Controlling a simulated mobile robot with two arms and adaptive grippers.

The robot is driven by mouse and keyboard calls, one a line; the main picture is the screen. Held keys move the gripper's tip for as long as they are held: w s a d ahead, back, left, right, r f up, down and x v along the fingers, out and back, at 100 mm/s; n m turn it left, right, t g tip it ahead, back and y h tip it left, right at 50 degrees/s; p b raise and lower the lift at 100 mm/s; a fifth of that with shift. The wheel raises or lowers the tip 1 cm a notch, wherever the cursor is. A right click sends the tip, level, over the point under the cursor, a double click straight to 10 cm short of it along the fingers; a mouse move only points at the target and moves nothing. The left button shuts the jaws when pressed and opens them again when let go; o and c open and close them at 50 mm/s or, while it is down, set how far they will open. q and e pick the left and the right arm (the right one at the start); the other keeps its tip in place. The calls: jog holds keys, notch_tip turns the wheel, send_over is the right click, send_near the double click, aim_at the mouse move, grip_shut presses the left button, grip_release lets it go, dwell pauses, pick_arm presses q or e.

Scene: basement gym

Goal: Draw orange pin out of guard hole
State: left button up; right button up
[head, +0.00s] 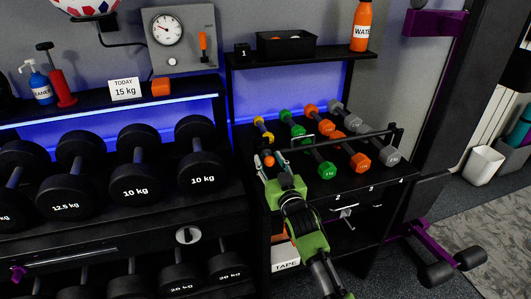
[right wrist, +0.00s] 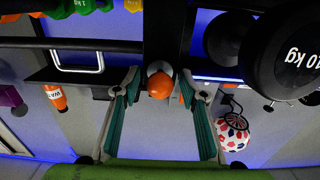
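The orange pin's round knob (head: 268,161) shows at the left end of the small dumbbell rack. In the right wrist view the knob (right wrist: 160,87) lies between my fingertips, with a gap on both sides. My right gripper (head: 272,166) is open around it; its two teal-lined fingers (right wrist: 160,76) show in the wrist view. The black guard bar (head: 350,138) runs across the front of the small dumbbells. The pin's shaft and the guard hole are hidden. My left gripper is not in view.
Small yellow, green, orange and grey dumbbells (head: 326,170) lie behind and under the guard. Large black dumbbells (head: 139,173) fill the rack at left. A black shelf (head: 305,56) above holds a bin and an orange bottle (head: 361,28). A purple-framed bench (head: 425,245) stands at right.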

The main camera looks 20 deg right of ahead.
grip_shut()
jog(key=shift+r, duration=0.1)
jog(key=shift+s+d+p, duration=0.1)
jog(key=shift+s+p, duration=1.8)
jog(key=shift+s, duration=0.9)
jog(key=shift+s+d+p, duration=0.15)
jog(key=shift+s+p, duration=1.35)
jog(key=shift+s, duration=1.4)
